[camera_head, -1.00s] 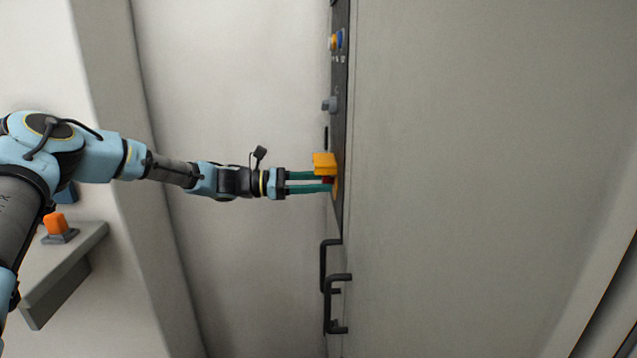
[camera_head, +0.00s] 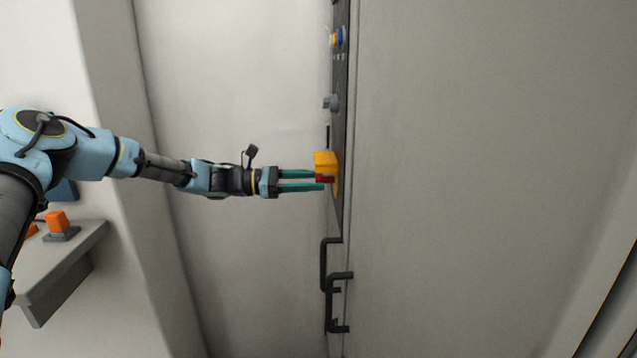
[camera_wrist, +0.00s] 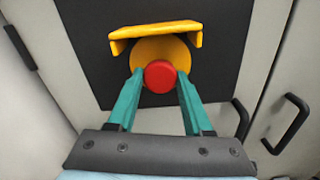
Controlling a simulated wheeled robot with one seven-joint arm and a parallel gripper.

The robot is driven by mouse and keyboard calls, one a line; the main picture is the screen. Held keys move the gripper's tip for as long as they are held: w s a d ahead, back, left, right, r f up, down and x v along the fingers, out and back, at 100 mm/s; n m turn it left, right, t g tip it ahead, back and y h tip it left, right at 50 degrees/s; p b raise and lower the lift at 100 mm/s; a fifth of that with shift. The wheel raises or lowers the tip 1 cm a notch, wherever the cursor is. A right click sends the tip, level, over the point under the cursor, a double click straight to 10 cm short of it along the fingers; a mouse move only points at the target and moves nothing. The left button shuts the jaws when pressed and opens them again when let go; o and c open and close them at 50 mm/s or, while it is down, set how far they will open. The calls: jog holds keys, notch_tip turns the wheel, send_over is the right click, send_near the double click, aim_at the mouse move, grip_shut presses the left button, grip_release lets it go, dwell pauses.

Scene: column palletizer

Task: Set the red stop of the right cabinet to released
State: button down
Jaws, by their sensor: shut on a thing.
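The red stop (camera_wrist: 160,76) is a round mushroom button on a yellow disc (camera_wrist: 178,49), under a yellow shroud (camera_wrist: 155,31) on a dark panel. In the head view the red stop (camera_head: 325,180) shows just below the yellow shroud (camera_head: 325,163), at the cabinet's edge. My gripper (camera_wrist: 159,78) has its two green fingers on the left and right sides of the red stop and is shut on it. In the head view my gripper (camera_head: 322,181) comes in level from the left. The finger contact itself is partly hidden.
On the same panel above are a grey knob (camera_head: 330,102) and blue and yellow buttons (camera_head: 337,38). Black door handles (camera_head: 338,303) stick out below. A shelf (camera_head: 65,265) with orange switches stands at the left. Space left of the panel is free.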

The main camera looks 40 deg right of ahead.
jog(key=shift+c, duration=1.5)
grip_release()
jog(key=shift+w+a, duration=0.1)
jog(key=shift+a, duration=0.05)
jog(key=b+v, duration=0.4)
jog(key=v, duration=0.6)
jog(key=shift+w+a, duration=0.2)
jog(key=shift+f, duration=0.1)
